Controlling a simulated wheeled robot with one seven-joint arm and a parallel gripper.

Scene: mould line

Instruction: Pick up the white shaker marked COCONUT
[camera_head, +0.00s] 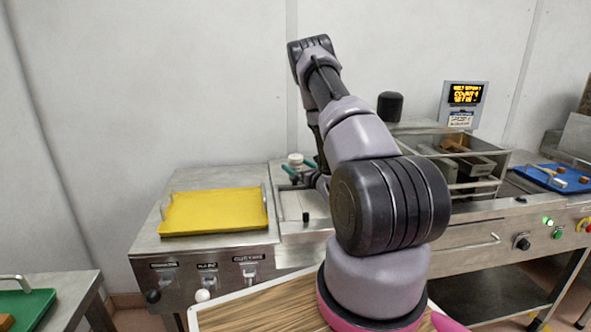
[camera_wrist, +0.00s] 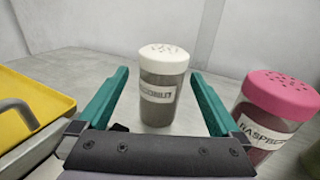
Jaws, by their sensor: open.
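The COCONUT shaker (camera_wrist: 163,88) has a white perforated lid, a grey-brown body and a white label. It stands upright on the metal surface in the wrist view. My gripper (camera_wrist: 160,88) is open, with its teal fingers on either side of the shaker and visible gaps to it. In the head view the shaker's white lid (camera_head: 295,159) shows near my gripper (camera_head: 303,172). My arm hides part of the area there.
A pink-lidded RASPBERRY shaker (camera_wrist: 271,115) stands just right of my right finger. A yellow tray (camera_head: 212,212) lies to the left. A metal rack with bins (camera_head: 455,160) and a blue tray (camera_head: 556,178) are to the right. A wall is behind.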

